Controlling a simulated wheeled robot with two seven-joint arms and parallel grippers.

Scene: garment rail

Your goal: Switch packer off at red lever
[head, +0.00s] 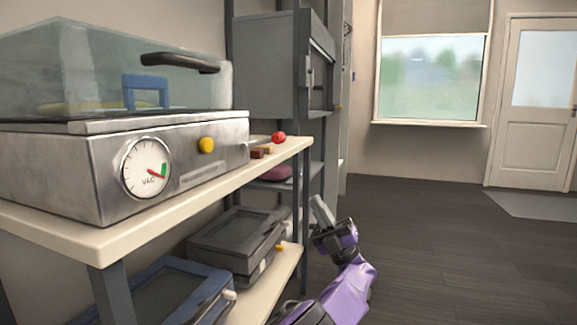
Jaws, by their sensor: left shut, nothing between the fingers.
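The packer (150,163) is a metal box with a clear lid (95,68), on the upper shelf at the left. Its front carries a round dial (146,168) marked VAC and a yellow knob (206,145). The red lever's ball (279,138) shows at the packer's right end, on a thin rod. My left gripper (321,209) is shut and empty, pointing up, lower in the picture than the red ball and right of the shelf. It is apart from the lever. My right gripper is not in view.
The upper shelf's front edge (150,215) runs between the packer and the open floor. Dark lidded boxes (232,240) stand on the lower shelf. A grey cabinet (270,65) stands behind.

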